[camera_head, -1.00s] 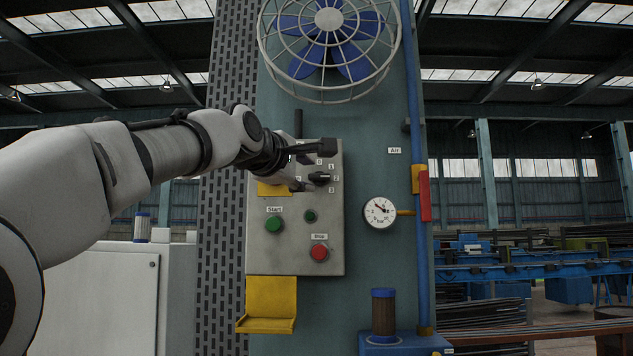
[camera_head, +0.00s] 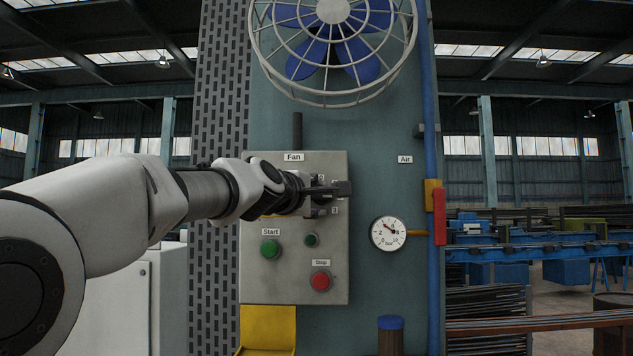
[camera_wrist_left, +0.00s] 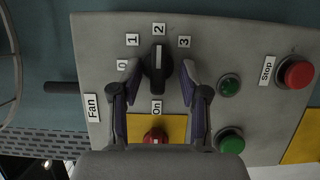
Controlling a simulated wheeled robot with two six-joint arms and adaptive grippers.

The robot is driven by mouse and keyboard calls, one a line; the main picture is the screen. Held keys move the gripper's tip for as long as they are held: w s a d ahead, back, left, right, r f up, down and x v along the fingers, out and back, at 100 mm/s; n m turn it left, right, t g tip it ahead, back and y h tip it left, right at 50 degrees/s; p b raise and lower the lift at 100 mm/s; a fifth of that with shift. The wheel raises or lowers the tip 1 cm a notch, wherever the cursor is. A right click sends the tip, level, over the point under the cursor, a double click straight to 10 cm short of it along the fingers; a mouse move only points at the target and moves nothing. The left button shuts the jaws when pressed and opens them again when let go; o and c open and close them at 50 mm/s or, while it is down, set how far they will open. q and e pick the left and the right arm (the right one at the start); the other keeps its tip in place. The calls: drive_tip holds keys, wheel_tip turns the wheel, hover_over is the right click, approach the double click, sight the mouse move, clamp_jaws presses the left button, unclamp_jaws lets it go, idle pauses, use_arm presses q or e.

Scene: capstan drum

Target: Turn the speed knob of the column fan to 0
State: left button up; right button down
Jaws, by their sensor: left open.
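The speed knob (camera_wrist_left: 157,68) is black and elongated, under the Fan label (camera_wrist_left: 92,107) side of the grey control panel (camera_wrist_left: 225,55). In the left wrist view its long axis points at the 2 mark (camera_wrist_left: 159,29), with 0, 1 and 3 around it. My left gripper (camera_wrist_left: 161,72) is open, with one fingertip on each side of the knob and a small gap showing on both sides. In the head view my left gripper (camera_head: 325,195) is at the panel's right part and mostly hides the knob and numbers. The column fan (camera_head: 333,45) is above. My right gripper is not in view.
Below the knob are the green Start button (camera_head: 270,249), a small green lamp (camera_head: 312,240) and the red Stop button (camera_head: 320,281). A red control (camera_wrist_left: 155,135) on a yellow plate is partly covered by my gripper. A pressure gauge (camera_head: 388,233) and blue pipe (camera_head: 432,120) stand right.

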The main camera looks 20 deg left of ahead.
use_arm(q)
drive_tip(key=shift+s+d+r, duration=0.2)
drive_tip(key=shift+s+d, duration=0.1)
drive_tip(key=shift+d, duration=0.2)
drive_tip(key=shift+w+a+f, duration=0.1)
drive_tip(key=shift+w+f, duration=0.05)
drive_tip(key=shift+w, duration=0.15)
clamp_jaws()
